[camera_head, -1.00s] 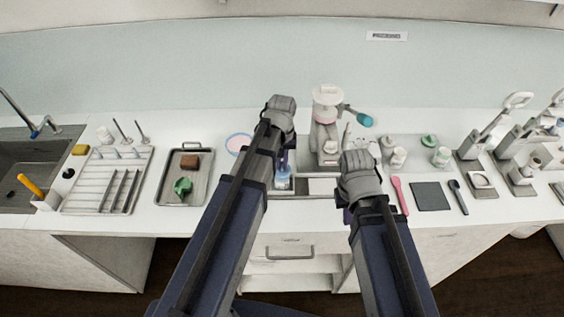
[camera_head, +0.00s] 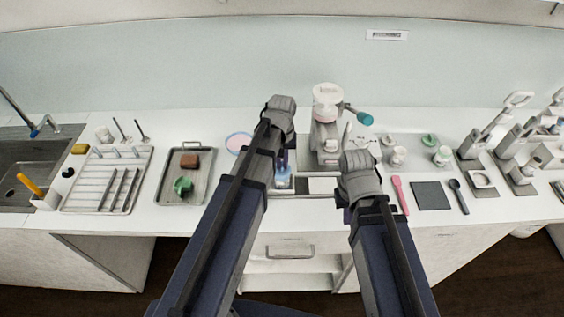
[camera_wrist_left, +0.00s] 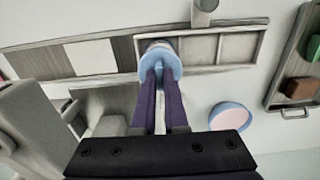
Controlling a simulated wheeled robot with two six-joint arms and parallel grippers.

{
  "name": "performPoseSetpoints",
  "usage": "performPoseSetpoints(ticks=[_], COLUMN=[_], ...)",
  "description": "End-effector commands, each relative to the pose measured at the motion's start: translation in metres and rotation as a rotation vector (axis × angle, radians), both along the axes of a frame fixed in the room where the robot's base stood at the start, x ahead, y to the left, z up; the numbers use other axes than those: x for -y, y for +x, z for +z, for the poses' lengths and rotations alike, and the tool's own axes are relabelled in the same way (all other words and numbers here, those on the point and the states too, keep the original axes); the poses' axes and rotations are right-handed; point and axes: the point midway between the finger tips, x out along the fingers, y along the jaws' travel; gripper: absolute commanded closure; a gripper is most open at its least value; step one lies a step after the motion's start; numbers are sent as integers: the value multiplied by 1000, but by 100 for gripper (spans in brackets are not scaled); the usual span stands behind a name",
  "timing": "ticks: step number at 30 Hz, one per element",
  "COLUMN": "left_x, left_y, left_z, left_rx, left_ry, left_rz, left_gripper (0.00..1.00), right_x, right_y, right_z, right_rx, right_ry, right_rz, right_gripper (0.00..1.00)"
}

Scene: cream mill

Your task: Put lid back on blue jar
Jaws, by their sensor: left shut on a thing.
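My left gripper (camera_head: 284,160) points down at the middle of the counter. In the left wrist view its two dark fingers (camera_wrist_left: 160,80) are shut on the small knob of a light blue lid (camera_wrist_left: 174,64). The lid also shows in the head view (camera_head: 284,172). A pale jar (camera_wrist_left: 158,45) shows beyond the lid's edge, mostly hidden by it. I cannot tell whether lid and jar touch. My right gripper (camera_head: 360,172) hangs over the counter right of the jar; its fingertips are hidden behind its wrist.
A blue-rimmed pink dish (camera_wrist_left: 232,118) lies near the left gripper. A white mill (camera_head: 327,110) with a teal-knobbed handle stands behind. A metal tray (camera_head: 203,190) holds a brown block and a green thing.

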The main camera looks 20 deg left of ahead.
Motion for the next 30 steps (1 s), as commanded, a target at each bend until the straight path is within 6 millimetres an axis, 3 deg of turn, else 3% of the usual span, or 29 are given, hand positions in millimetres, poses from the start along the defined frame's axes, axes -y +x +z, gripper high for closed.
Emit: performPoseSetpoints(ticks=[30], left_x=[0], left_y=[0], left_z=[-6], left_rx=[0], left_ry=[0], left_rz=[0], left_gripper=[100], right_x=[0], right_y=[0], right_z=[-6], right_rx=[0], right_ry=[0], right_rz=[0], right_gripper=[100])
